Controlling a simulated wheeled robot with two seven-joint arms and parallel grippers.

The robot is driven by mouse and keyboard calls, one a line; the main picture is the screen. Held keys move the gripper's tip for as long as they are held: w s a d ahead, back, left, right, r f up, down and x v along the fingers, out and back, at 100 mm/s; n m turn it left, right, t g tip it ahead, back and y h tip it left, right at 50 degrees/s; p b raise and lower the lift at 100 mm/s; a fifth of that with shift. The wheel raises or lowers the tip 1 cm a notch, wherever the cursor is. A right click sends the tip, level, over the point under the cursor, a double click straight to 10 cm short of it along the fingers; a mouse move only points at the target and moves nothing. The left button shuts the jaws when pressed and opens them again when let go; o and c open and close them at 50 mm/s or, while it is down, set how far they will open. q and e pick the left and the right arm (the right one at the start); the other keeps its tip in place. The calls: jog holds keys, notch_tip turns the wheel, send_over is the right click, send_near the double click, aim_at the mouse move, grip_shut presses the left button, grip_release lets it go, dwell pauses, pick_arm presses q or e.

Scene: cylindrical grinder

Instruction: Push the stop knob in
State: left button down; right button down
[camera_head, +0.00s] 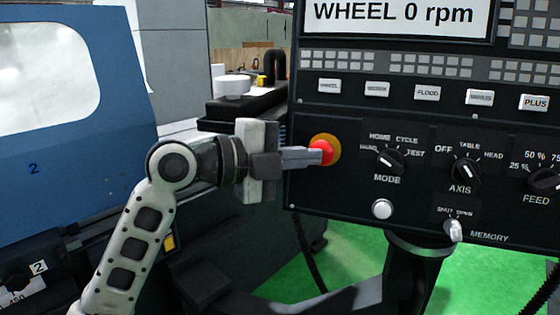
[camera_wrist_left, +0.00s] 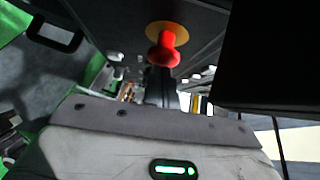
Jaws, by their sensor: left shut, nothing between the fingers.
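The stop knob (camera_head: 323,151) is a red mushroom button on a yellow round plate, at the left edge of the black control panel. It also shows in the left wrist view (camera_wrist_left: 164,52), standing out from its orange-yellow plate. My left gripper (camera_head: 312,157) is shut and empty, with its fingertips right at the knob's face. In the left wrist view the fingers (camera_wrist_left: 160,84) end just below the red knob. They look touching or nearly so; I cannot tell which. My right gripper is not in view.
The panel has MODE (camera_head: 391,160), AXIS (camera_head: 466,171) and FEED (camera_head: 544,181) knobs to the right of the stop knob. A row of white buttons (camera_head: 427,93) runs above. The blue machine door (camera_head: 60,150) stands at left. Green floor (camera_head: 360,260) shows below.

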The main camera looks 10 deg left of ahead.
pick_arm(q)
jog(key=shift+s+a, duration=0.15)
jog(key=shift+s, duration=0.2)
jog(key=s+d+b+v, duration=0.1)
jog(key=s+b+v, duration=0.1)
jog(key=v, duration=1)
jog(key=shift+r, duration=0.3)
